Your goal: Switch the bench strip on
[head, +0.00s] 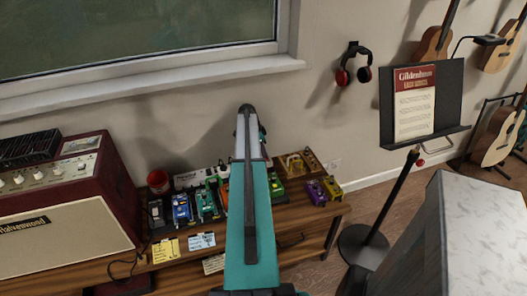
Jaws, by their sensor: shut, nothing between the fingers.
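A long white unit with dark lettering (187,180) lies at the back of the wooden bench (325,212), against the wall behind a row of pedals. It looks like the bench strip, but its lettering is too small to read. Its right part is hidden behind my teal arm. I cannot make out its switch or whether it is on. My arm rises through the middle of the view, in front of the bench. My gripper does not show; it is hidden behind the arm.
Several coloured pedals, such as a blue one (181,208) and a purple one (316,191), crowd the bench. A red cup (158,181) stands behind them. A maroon amplifier (75,200) is at left. A music stand (422,105) and a grey-topped case (470,225) are at right.

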